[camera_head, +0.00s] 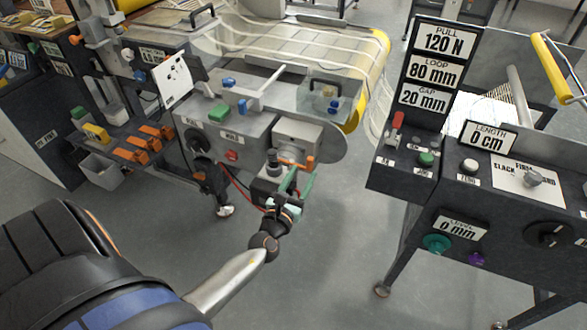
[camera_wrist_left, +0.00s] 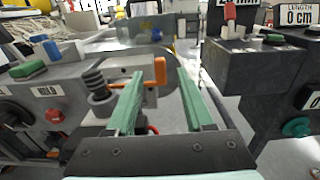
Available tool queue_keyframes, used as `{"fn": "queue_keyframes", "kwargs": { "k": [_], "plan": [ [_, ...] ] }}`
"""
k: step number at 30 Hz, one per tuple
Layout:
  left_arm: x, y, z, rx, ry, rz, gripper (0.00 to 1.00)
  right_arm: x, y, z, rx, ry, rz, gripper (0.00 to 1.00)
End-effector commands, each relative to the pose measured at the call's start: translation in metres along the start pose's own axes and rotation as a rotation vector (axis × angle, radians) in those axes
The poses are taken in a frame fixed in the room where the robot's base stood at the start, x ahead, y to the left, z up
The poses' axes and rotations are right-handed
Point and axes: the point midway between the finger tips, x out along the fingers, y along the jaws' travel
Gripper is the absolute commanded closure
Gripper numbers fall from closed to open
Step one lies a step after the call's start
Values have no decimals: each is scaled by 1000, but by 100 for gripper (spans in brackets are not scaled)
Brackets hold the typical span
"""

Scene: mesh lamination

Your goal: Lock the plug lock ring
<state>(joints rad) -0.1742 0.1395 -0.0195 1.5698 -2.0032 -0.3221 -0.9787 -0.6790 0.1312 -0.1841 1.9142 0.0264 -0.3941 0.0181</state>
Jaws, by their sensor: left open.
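A dark ribbed plug (camera_head: 272,158) stands upright on a small unit at the near right end of the grey machine. In the left wrist view the plug (camera_wrist_left: 96,80) has a wider grey ring (camera_wrist_left: 103,104) around its base. An orange lever (camera_head: 294,163) reaches right from beside the plug, and its upright end (camera_wrist_left: 160,71) shows between my fingertips in the left wrist view. I cannot tell which part is the lock ring. My left gripper (camera_head: 299,180) has green fingers, spread apart and empty, right of the plug. Contact with the lever is unclear. My right gripper is not in view.
The grey machine (camera_head: 225,131) has a green button (camera_head: 219,113) and a red button (camera_head: 231,155). A dark console (camera_head: 480,190) with knobs and signs stands to the right. Red and black cables hang below the plug. Open floor (camera_head: 320,270) lies between the machines.

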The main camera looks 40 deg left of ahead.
Motion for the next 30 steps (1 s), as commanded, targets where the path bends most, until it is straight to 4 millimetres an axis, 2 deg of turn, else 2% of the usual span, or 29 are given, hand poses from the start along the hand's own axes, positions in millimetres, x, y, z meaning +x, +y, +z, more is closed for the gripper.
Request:
{"fn": "queue_keyframes", "kwargs": {
  "k": [1,6,12,30],
  "plan": [
    [-12,0,-2,-1,3,-1,48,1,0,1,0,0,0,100],
    [-39,0,-2,0,2,0,48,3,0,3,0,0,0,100],
    [-56,0,0,0,0,0,48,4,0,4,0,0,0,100],
    [-58,0,0,-2,0,1,48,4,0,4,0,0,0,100]
  ]
}}
